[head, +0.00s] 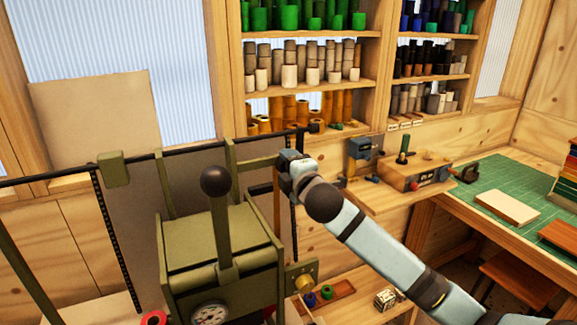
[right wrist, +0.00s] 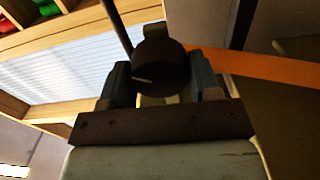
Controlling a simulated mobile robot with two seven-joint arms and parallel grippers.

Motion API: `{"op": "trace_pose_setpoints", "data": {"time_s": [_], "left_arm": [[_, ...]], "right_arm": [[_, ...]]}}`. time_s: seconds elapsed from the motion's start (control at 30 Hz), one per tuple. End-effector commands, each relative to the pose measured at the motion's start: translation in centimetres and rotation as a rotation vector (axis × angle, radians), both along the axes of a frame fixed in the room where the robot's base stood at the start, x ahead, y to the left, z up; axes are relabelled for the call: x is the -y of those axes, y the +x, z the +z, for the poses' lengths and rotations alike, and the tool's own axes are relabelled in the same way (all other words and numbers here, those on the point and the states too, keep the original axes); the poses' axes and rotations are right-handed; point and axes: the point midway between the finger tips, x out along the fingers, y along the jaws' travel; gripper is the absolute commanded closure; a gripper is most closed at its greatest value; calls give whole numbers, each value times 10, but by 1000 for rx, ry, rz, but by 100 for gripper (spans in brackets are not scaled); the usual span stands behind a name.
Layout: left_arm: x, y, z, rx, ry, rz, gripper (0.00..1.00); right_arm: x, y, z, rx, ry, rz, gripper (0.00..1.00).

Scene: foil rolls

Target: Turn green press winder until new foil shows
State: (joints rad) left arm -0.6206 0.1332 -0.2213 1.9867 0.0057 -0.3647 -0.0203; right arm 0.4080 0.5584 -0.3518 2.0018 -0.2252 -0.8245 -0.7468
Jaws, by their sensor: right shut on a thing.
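The olive-green press (head: 215,240) stands at the lower middle of the head view, with a round dial on its front and a black-knobbed lever (head: 217,185) pointing up. My right gripper (head: 287,165) is at the upper right of the press frame. In the right wrist view, its jaws are closed around a dark round winder knob (right wrist: 160,65) with a pale line mark. An orange foil strip (right wrist: 265,68) runs off to the right behind the knob. A narrow orange-brown strip (head: 277,200) hangs below the gripper in the head view. The left gripper is out of view.
Wall shelves (head: 310,85) hold several coloured rolls behind the press. A small wooden ledge (head: 385,200) with tools and a bench with a green mat (head: 490,185) are at the right. A low tray (head: 325,297) holds small rolls by the press.

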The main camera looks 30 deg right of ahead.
Motion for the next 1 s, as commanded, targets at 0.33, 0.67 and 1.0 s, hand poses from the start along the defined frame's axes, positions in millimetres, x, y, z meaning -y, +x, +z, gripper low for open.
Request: {"op": "trace_pose_setpoints", "data": {"time_s": [0.33,0.67,1.0], "left_arm": [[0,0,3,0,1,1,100],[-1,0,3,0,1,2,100],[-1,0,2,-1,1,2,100]], "right_arm": [[1,0,2,10,131,-1,67],[1,0,2,13,152,0,67],[0,0,2,12,151,0,18]]}}
